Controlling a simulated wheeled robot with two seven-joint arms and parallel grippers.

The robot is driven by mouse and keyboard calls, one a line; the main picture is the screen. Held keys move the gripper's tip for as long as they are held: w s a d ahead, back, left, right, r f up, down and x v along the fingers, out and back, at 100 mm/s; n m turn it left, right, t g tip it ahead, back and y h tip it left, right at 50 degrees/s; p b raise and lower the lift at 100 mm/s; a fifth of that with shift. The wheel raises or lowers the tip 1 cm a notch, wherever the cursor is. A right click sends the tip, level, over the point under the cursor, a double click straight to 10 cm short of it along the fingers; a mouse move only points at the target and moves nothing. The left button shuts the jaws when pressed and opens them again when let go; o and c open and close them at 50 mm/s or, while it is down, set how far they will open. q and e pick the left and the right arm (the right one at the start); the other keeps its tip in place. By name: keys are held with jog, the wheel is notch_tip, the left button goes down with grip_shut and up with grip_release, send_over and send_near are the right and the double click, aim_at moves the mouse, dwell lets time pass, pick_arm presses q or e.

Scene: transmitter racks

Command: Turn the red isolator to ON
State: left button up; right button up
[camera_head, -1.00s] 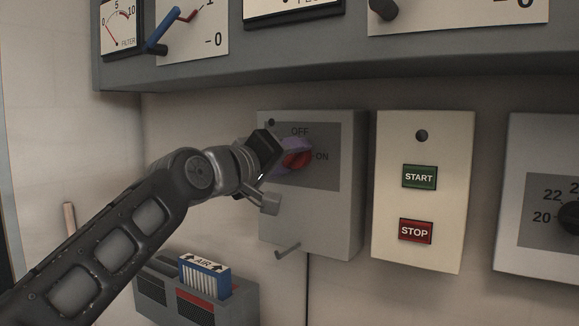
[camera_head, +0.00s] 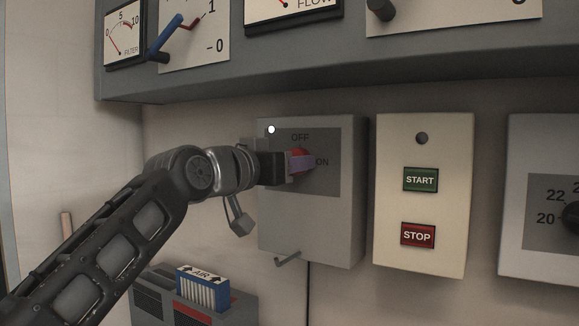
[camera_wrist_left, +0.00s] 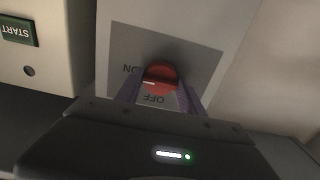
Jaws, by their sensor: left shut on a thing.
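The red isolator knob (camera_head: 301,153) is on the grey isolator box (camera_head: 310,225), between the OFF and ON marks. It also shows in the left wrist view (camera_wrist_left: 161,72), where its white pointer line lies on the side of the ON mark, roughly level with it. My left gripper (camera_head: 300,163) comes in from the left, with its purple fingers on either side of the knob, shut on it. In the left wrist view the fingers (camera_wrist_left: 158,90) partly cover the knob's edges. A small lamp (camera_head: 271,129) at the box's upper left is lit white. My right gripper is not in view.
A cream panel with START (camera_head: 420,179) and STOP (camera_head: 417,235) buttons is just right of the box. A grey cabinet ledge (camera_head: 200,85) with meters overhangs above. A blue AIR filter (camera_head: 204,287) sits in a grey housing below. A bent handle (camera_head: 288,259) sticks out under the box.

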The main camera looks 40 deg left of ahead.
pick_arm(q)
jog(key=shift+f+m, duration=0.1)
jog(key=shift+m, duration=0.2)
jog(key=o, duration=1.3)
jog(key=shift+o, duration=0.2)
jog(key=s, duration=0.7)
jog(key=shift+s+d+b, duration=0.4)
jog(key=shift+d+b, duration=0.05)
